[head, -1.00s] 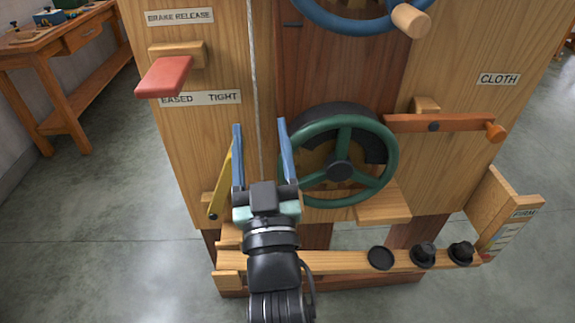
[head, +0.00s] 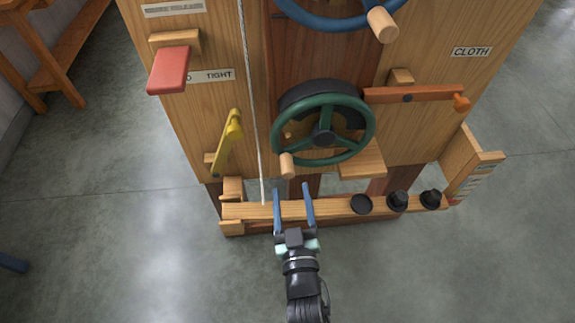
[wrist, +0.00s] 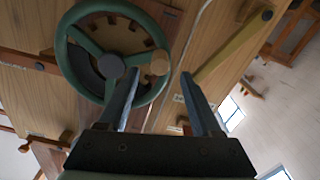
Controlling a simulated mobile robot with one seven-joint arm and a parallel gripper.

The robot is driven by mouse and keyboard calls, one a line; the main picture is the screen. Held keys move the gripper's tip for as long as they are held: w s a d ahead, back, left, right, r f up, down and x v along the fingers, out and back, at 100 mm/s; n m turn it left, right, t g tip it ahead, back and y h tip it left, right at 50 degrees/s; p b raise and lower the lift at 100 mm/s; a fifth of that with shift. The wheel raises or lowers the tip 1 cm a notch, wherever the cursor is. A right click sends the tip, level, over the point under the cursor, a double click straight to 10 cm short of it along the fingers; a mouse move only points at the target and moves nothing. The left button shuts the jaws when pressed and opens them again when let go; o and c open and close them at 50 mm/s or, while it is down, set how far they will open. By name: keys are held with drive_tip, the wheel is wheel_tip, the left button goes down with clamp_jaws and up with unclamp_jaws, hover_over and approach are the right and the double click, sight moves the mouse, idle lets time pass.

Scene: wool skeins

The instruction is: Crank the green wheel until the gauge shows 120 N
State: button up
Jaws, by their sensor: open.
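The green wheel (head: 371,122) is upright on the wooden machine's front. Its pale wooden crank knob (head: 287,165) is at the rim's lower left. My gripper (head: 292,189) is open and empty, just below the knob in the head view and apart from the wheel. In the wrist view, the knob (wrist: 160,63) appears beyond and between the open fingertips (wrist: 159,76), beside the wheel's rim (wrist: 62,62). No gauge reading of 120 N is legible. A small board with a marked strip (head: 475,182) stands at the lower right; its markings are too small to read.
A blue wheel (head: 335,24) is above. A yellow lever (head: 228,142) and taut cord (head: 254,105) are left of the green wheel. A red lever (head: 168,70) juts out upper left; an orange lever (head: 430,95) is right. Black weights (head: 398,200) sit on the lower beam.

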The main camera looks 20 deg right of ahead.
sight(288, 177)
drive_tip(key=x, duration=0.7)
drive_tip(key=shift+w+b, duration=0.35)
clamp_jaws()
idle(1.1)
